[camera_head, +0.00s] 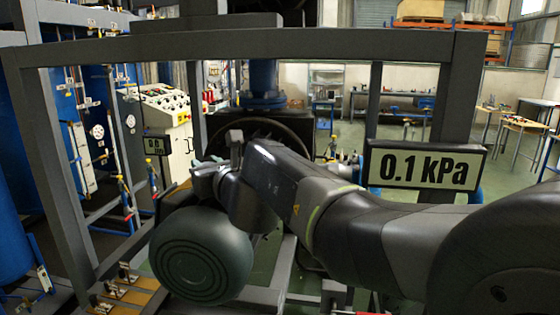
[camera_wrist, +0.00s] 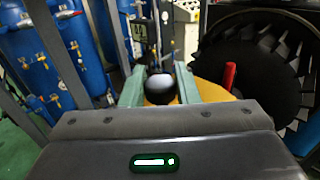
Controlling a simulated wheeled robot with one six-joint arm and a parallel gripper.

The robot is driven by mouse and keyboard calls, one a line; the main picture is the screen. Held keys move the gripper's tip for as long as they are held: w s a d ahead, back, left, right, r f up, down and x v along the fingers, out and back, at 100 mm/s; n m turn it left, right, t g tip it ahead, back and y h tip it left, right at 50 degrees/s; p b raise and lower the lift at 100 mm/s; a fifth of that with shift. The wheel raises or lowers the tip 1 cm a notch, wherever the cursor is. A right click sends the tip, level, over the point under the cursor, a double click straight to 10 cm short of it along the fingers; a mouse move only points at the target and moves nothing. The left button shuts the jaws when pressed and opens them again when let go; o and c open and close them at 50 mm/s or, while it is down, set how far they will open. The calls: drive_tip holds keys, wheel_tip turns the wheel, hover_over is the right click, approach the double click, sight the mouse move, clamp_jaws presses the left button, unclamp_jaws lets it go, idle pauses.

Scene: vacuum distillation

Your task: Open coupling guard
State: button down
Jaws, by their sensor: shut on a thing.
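My gripper (camera_wrist: 159,82) has its two green fingers shut on a round black knob (camera_wrist: 159,90), one finger on each side. A yellow piece (camera_wrist: 212,91), which looks like the coupling guard, lies just behind and to the right of the knob; its lower part is hidden by my gripper's body. In the head view my gripper (camera_head: 207,172) is at the end of my arm inside the grey frame, and my arm hides the knob and most of the guard there.
A large dark wheel with fins (camera_wrist: 262,68) and a red handle (camera_wrist: 229,75) are close on the right in the wrist view. Grey frame posts (camera_head: 62,165) surround the area. A "0.1 kPa" display (camera_head: 425,168) hangs at right. Blue tanks (camera_head: 18,215) stand at left.

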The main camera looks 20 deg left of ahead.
drive_tip(key=c, duration=1.1)
unclamp_jaws()
drive_tip(key=shift+c, duration=0.2)
drive_tip(key=shift+d, duration=0.1)
drive_tip(key=p+v, duration=0.3)
drive_tip(key=v, duration=1)
drive_tip(key=shift+s+d, duration=0.2)
drive_tip(key=shift+d, duration=0.15)
